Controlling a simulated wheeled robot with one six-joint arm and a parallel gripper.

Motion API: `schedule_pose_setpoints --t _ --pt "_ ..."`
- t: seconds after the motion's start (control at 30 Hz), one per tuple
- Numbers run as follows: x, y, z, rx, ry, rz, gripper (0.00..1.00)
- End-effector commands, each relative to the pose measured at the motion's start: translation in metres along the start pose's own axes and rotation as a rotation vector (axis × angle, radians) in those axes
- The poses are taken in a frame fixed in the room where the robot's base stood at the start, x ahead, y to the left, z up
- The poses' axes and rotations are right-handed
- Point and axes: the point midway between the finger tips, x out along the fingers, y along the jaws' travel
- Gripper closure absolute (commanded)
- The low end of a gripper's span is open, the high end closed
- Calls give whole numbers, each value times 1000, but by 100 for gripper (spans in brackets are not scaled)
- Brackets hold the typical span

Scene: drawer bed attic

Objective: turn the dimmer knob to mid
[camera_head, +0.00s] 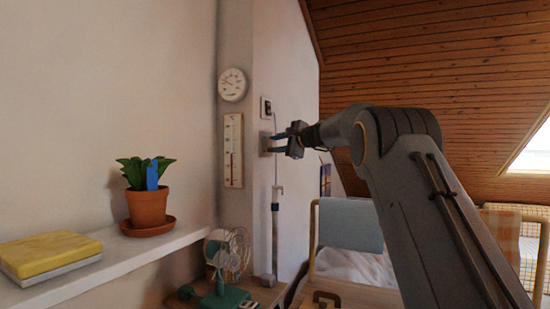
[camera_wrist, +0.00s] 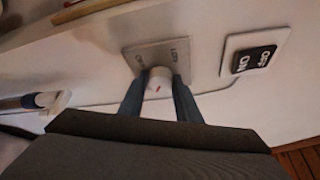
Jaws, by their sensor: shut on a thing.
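The dimmer knob (camera_wrist: 158,82) is a small white knob with a red mark, on a square grey wall plate (camera_wrist: 150,54) with lettering at its sides. My gripper (camera_wrist: 160,93) is at the plate, with one finger on each side of the knob, shut on it. In the head view my gripper (camera_head: 277,143) reaches the wall from the right. The knob itself is hidden there behind the fingers. The exact angle of the red mark is hard to read.
An on/off switch (camera_wrist: 254,55) sits beside the plate; it also shows in the head view (camera_head: 266,107). A vertical pole (camera_head: 275,225) stands below. A fan (camera_head: 225,265), a potted plant (camera_head: 147,205), a thermometer (camera_head: 233,150) and a round dial (camera_head: 232,84) are at left.

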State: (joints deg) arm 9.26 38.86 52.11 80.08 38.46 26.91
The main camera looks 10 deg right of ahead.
Motion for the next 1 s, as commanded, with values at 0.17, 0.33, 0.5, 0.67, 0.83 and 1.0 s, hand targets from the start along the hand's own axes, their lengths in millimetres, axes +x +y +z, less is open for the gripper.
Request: schedule_pose_setpoints --t 0.17,0.33,0.5,0.67,0.83,1.0 --pt "2 5 -2 -60 -2 -32 92" --pt "2 5 -3 -117 -4 -59 92" --pt "2 5 -2 -174 -7 -88 92" --pt "2 6 -3 -229 -10 -115 92" --pt "2 6 -3 -289 -12 -144 92" --pt "2 6 -3 -352 -15 -175 92"
